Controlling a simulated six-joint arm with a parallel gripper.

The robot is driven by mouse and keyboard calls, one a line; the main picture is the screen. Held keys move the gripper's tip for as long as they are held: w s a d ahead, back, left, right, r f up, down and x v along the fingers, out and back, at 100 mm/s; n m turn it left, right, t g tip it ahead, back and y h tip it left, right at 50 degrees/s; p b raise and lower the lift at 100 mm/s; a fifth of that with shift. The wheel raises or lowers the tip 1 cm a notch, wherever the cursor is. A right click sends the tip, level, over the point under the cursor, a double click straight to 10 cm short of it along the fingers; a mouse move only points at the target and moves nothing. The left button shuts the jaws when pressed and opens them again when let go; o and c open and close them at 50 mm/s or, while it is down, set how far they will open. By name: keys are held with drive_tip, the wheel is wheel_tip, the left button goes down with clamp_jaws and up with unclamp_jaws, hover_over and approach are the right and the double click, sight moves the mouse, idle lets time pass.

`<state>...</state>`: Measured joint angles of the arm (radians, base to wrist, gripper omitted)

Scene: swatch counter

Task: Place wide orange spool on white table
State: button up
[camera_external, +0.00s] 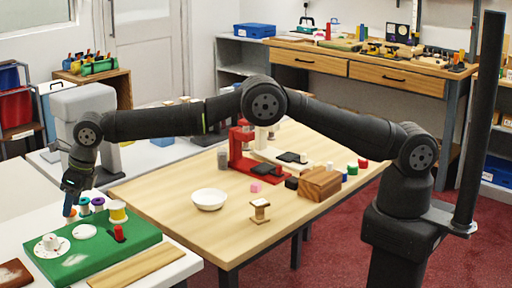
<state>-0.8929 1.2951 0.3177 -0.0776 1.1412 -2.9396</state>
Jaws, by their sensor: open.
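My gripper (70,208) is at the left, pointing down over the back left part of a green board. It is open. A small orange piece (71,215) shows right at its fingertips; it may be the wide orange spool, but it is mostly hidden and I cannot tell whether the fingers touch it. The white table (184,264) at the front left bears the green board (75,265). A purple-and-green spool (84,206), a blue spool (97,203) and a yellow spool (118,212) stand along the board's back edge.
The board also holds a white spool (50,242), a white disc (84,231) and a red piece (119,233). A wooden plank (138,268) lies in front. The wooden table (170,190) bears a white bowl (209,199), a small spool (260,211) and a wooden block (320,184).

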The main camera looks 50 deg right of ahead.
sight(71, 219)
drive_tip(key=v, duration=0.8)
drive_tip(key=shift+r, duration=0.2)
drive_tip(key=x, duration=1.2)
drive_tip(key=shift+f, duration=0.1)
drive_tip(key=shift+s, duration=0.1)
